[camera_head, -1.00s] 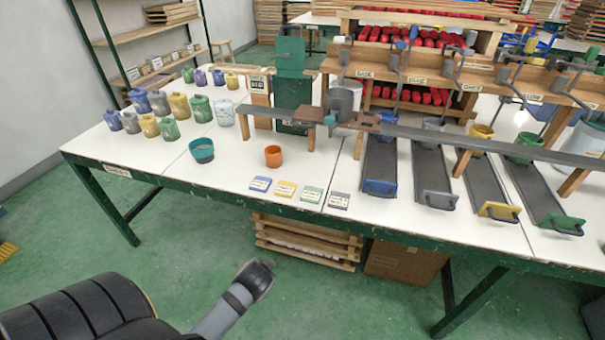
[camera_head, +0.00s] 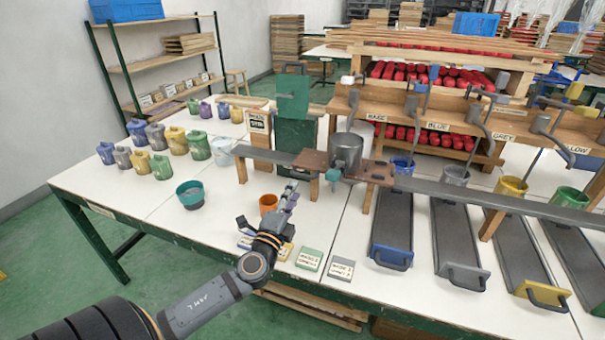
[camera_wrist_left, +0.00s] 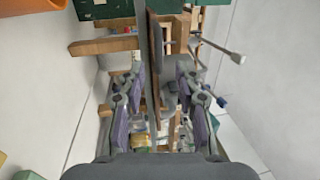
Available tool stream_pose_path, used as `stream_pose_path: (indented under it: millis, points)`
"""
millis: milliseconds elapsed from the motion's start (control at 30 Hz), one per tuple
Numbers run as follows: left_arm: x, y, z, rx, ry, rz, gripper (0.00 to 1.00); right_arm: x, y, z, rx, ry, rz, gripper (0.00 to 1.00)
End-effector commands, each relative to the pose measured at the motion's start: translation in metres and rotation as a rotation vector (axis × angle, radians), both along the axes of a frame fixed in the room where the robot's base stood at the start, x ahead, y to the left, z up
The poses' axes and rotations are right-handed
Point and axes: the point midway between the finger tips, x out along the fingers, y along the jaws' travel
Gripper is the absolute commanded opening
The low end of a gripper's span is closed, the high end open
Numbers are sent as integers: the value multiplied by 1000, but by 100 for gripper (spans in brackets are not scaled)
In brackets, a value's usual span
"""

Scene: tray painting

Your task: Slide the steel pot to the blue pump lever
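The steel pot (camera_head: 346,150) sits upright on a brown wooden carriage (camera_head: 318,160) on the dark rail, in the head view's middle. A teal block (camera_head: 333,175) is on the carriage's near side. The blue pump lever (camera_head: 433,73), blue-knobbed, stands right of the pot, by the BLUE label. My left gripper (camera_head: 291,194) is over the table's front part, left of and nearer than the pot and apart from it. In the left wrist view its fingers (camera_wrist_left: 160,95) are spread, with nothing seen held between them. My right gripper is not in view.
An orange cup (camera_head: 268,203) is close beside my left gripper, and a teal bowl (camera_head: 190,195) is further left. Labelled cards (camera_head: 309,260) lie at the front edge. The rail (camera_head: 470,199) runs right, above sloping chutes (camera_head: 392,225). Several paint jars stand back left.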

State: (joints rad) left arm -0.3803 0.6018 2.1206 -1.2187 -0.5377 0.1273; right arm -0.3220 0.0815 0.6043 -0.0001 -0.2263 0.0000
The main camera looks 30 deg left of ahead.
Motion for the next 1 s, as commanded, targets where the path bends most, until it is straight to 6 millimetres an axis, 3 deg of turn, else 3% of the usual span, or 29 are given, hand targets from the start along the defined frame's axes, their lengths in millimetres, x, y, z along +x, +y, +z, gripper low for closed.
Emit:
stream_pose_path:
  millis: [100,367,733,1000]
  points:
    - [26,7,9,-4,-4,4,34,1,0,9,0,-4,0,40]
    - [67,17,14,-3,-1,4,34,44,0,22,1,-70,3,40]
    - [74,18,13,-2,1,2,34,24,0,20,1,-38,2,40]
    - [74,18,14,-2,1,2,0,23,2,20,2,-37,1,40]
